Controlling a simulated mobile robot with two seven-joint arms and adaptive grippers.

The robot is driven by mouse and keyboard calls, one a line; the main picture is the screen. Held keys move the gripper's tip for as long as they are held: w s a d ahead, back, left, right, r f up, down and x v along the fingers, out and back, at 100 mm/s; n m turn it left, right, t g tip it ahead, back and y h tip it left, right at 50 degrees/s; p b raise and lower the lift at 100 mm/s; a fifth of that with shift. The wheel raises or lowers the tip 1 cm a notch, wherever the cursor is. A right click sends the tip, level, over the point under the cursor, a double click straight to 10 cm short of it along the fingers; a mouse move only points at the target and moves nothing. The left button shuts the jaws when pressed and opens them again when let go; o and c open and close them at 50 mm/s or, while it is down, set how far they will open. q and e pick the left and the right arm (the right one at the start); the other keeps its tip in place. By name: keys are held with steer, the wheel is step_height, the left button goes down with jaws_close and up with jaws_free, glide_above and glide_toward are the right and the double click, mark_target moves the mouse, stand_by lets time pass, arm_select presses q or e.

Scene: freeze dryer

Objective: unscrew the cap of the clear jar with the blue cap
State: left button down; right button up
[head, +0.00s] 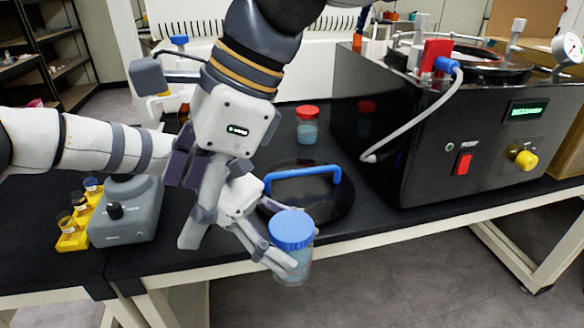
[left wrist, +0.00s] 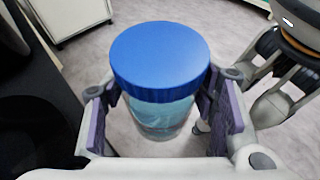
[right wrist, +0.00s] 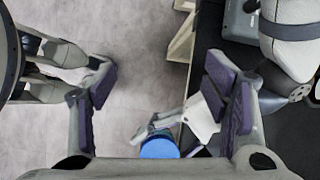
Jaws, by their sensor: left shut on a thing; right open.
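The clear jar (head: 298,270) with the blue cap (head: 292,229) is upright in front of the table's front edge, above the floor. My left gripper (head: 279,256) is shut on the jar's body below the cap. In the left wrist view the cap (left wrist: 160,55) sits on the jar (left wrist: 158,118), with bluish contents inside and a finger on each side. My right gripper (head: 193,195) is open and empty, left of and above the jar. In the right wrist view its fingers (right wrist: 165,85) are wide apart and the cap (right wrist: 159,147) shows at the bottom, beyond them.
A black round lid (head: 335,208) with a blue handle lies on the table behind the jar. A red-capped jar (head: 307,128) stands further back. The black freeze dryer (head: 440,160) fills the right. A grey device (head: 126,215) and a yellow vial rack (head: 72,240) stand left.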

steer(key=d+f+h, duration=0.2)
steer(key=d+h, duration=0.1)
steer(key=d, duration=0.2)
steer(key=r+m+t+h, duration=0.2)
glide_above(292, 225)
steer(key=shift+s+a+f, duration=0.2)
steer(key=shift+s, duration=0.05)
steer(key=shift+w+d+f+h, duration=0.15)
steer(key=shift+w+d+h, duration=0.05)
steer(key=shift+h, duration=0.1)
step_height(292, 225, down, 8)
steer(key=shift+r, duration=0.25)
steer(key=shift+c, duration=0.4)
